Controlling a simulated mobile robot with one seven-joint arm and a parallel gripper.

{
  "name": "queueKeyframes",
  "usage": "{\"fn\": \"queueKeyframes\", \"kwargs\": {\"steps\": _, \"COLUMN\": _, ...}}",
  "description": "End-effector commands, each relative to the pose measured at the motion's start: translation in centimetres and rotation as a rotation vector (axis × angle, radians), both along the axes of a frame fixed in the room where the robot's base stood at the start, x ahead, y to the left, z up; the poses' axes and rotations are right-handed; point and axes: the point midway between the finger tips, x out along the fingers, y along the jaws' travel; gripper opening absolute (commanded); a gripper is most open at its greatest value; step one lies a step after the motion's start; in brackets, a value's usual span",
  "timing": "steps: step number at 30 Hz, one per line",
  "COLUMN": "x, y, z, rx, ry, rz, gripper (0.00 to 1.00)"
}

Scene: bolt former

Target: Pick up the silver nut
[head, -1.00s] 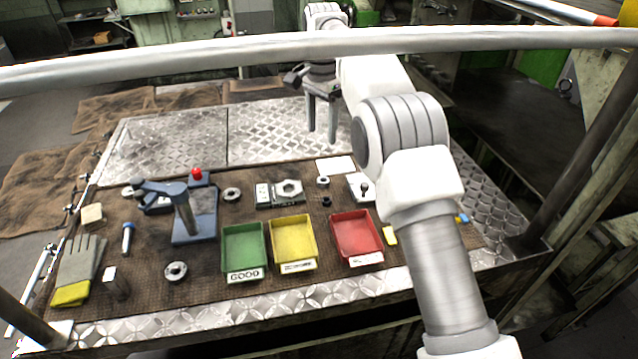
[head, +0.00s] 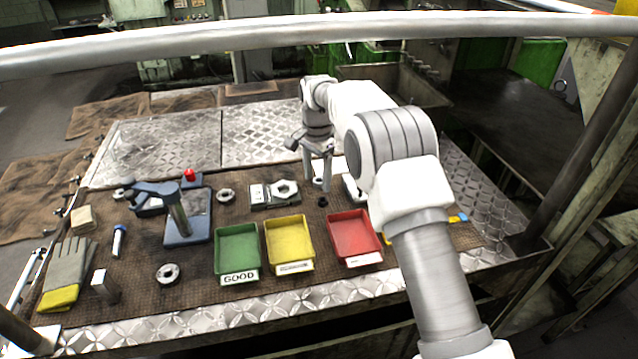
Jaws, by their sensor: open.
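My gripper (head: 317,183) points down over the back right of the brown mat, its two fingers apart. A small silver nut (head: 318,182) shows between the fingertips, partly covered by them; I cannot tell whether they touch it. A larger silver hex nut (head: 286,188) lies on a grey gauge block (head: 260,195) just left of the gripper. A small dark nut (head: 323,202) lies on the mat just in front of the fingers.
Green (head: 238,247), yellow (head: 289,240) and red (head: 352,236) trays stand in front of the gripper. A blue press (head: 182,222), silver rings (head: 226,195) (head: 168,273) and a glove (head: 65,268) are at left. The metal plate behind is bare. A rail crosses the top of the view.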

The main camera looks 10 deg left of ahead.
Motion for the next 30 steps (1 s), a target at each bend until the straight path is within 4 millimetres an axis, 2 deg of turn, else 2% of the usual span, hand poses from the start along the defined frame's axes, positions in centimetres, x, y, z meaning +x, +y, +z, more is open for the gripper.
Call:
{"fn": "queueKeyframes", "kwargs": {"steps": 7, "x": -0.01, "y": -0.01, "z": -0.24, "rx": 0.0, "ry": 0.0, "rz": 0.0, "gripper": 0.72}}
{"fn": "queueKeyframes", "kwargs": {"steps": 8, "x": -0.01, "y": -0.01, "z": -0.24, "rx": 0.0, "ry": 0.0, "rz": 0.0, "gripper": 0.69}}
{"fn": "queueKeyframes", "kwargs": {"steps": 19, "x": -0.01, "y": -0.01, "z": -0.21, "rx": 0.0, "ry": 0.0, "rz": 0.0, "gripper": 0.02}}
{"fn": "queueKeyframes", "kwargs": {"steps": 20, "x": -0.01, "y": -0.01, "z": -0.21, "rx": 0.0, "ry": 0.0, "rz": 0.0, "gripper": 0.0}}
{"fn": "queueKeyframes", "kwargs": {"steps": 30, "x": 0.03, "y": 0.0, "z": 0.02, "rx": 0.0, "ry": -0.001, "rz": 0.0, "gripper": 0.0}}
